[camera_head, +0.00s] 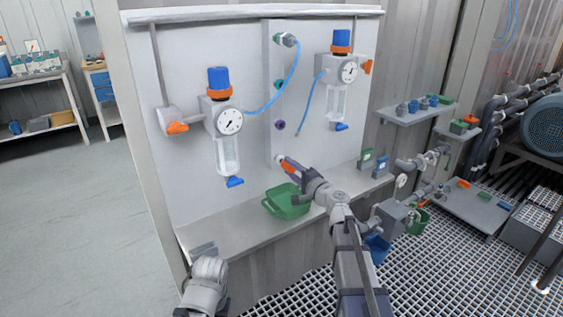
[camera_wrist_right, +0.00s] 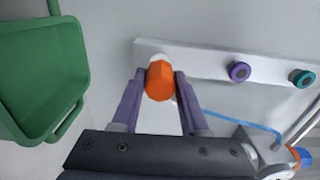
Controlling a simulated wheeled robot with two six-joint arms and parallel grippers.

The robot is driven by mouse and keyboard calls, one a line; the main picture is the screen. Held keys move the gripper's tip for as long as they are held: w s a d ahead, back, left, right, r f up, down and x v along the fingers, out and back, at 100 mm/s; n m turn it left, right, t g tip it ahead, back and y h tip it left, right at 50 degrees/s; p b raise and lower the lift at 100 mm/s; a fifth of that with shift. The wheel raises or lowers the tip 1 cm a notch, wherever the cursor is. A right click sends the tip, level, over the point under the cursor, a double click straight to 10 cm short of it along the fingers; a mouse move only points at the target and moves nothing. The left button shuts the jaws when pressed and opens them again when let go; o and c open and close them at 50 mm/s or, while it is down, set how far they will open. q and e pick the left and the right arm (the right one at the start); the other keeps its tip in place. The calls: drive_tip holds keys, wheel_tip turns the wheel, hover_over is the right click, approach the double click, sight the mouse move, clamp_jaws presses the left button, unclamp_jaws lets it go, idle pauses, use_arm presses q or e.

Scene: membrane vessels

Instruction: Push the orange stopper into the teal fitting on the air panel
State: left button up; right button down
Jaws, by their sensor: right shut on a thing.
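My right gripper (camera_head: 287,164) is at the lower end of the air panel's vertical strip (camera_head: 270,110). In the right wrist view its purple fingers (camera_wrist_right: 158,92) are shut on the orange stopper (camera_wrist_right: 160,82). Right behind the stopper is a white fitting (camera_wrist_right: 150,48) at the strip's end; whether they touch, I cannot tell. The teal fitting (camera_head: 279,84) is higher on the strip, above a purple one (camera_head: 280,124). The teal fitting also shows at the right of the wrist view (camera_wrist_right: 303,78), apart from the stopper.
A green bin (camera_head: 287,202) stands on the counter (camera_head: 225,232) beside the right gripper. Two gauge units (camera_head: 226,122) (camera_head: 341,82) flank the strip.

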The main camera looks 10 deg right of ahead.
sight(293, 169)
drive_tip(key=shift+v, duration=1.95)
